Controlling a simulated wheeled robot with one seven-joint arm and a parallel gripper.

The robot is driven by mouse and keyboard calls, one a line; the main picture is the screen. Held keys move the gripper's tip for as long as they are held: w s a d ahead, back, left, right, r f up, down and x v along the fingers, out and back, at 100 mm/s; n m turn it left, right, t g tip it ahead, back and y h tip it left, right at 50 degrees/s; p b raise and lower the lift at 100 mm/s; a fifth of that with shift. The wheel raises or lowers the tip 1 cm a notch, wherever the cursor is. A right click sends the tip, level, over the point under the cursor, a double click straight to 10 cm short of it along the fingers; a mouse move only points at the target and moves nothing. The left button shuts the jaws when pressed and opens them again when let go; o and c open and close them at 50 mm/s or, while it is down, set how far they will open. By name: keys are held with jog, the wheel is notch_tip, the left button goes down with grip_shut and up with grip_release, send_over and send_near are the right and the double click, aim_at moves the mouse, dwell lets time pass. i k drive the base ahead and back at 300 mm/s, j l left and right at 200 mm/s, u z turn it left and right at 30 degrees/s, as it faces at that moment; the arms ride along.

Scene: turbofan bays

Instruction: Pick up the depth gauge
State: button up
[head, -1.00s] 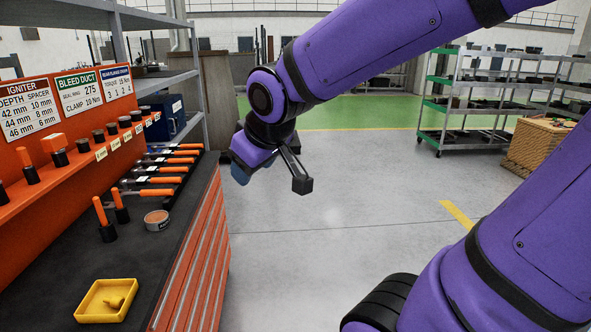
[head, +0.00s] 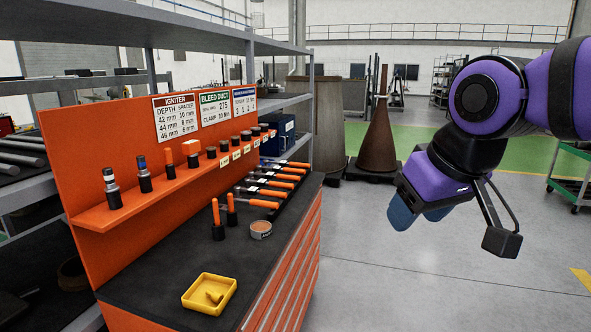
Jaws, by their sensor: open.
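No tool is readably labelled as the depth gauge, so I cannot tell for sure which it is. Two upright orange-handled tools with black bases, a left one (head: 217,220) and a right one (head: 231,212), stand on the dark bench top (head: 255,262) and may include it. Several orange-handled tools (head: 270,192) lie in a row behind them. My gripper (head: 420,214) hangs over the floor to the right of the bench, open, with nothing visible between its blue fingers. It is well apart from all the tools.
A yellow tray (head: 208,294) with a small piece in it and a round tin (head: 261,229) sit on the bench. The orange back panel (head: 95,150) has a ledge with igniters (head: 110,188) and spacers. Floor right of the bench is clear.

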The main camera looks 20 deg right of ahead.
aim_at(191, 149)
jog(key=u, duration=0.2)
jog(key=i+l+u, duration=0.15)
jog(key=u, duration=0.2)
jog(key=i+l+u, duration=0.15)
jog(key=u, duration=0.2)
jog(key=i+l+u, duration=0.1)
jog(key=l+u, duration=0.3)
jog(key=i+l, duration=0.15)
jog(key=l, duration=0.35)
jog(key=i+l+u, duration=0.15)
jog(key=l, duration=0.3)
jog(key=i+l, duration=0.15)
jog(key=l, duration=0.35)
jog(key=i+l+u, duration=0.15)
jog(key=l, duration=0.85)
jog(key=i+l+u, duration=0.15)
jog(key=l, duration=0.35)
